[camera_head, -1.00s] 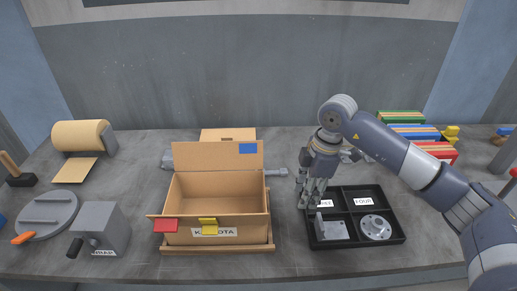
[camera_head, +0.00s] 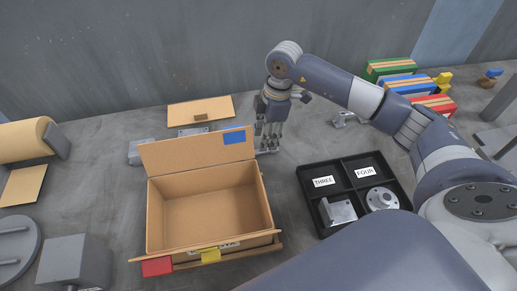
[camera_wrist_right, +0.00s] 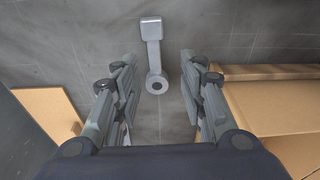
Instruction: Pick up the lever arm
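The lever arm (camera_wrist_right: 153,48) shows in the right wrist view as a grey metal part with a square block at the far end and a round ring at the near end. It lies on the grey table between and beyond the fingers of my right gripper (camera_wrist_right: 158,60). The fingers are apart on both sides of it, and I see no contact. In the head view my right gripper (camera_head: 268,142) points down behind the right side of the open box, hiding most of the part beneath it. My left gripper is not in view.
The open cardboard box (camera_head: 266,205) stands close to the right gripper. A flat cardboard piece (camera_head: 215,107) lies behind. A black tray (camera_head: 305,190) with metal parts is to the right, and another metal piece (camera_head: 345,119) lies behind it. Coloured boxes (camera_head: 400,85) stand farther right.

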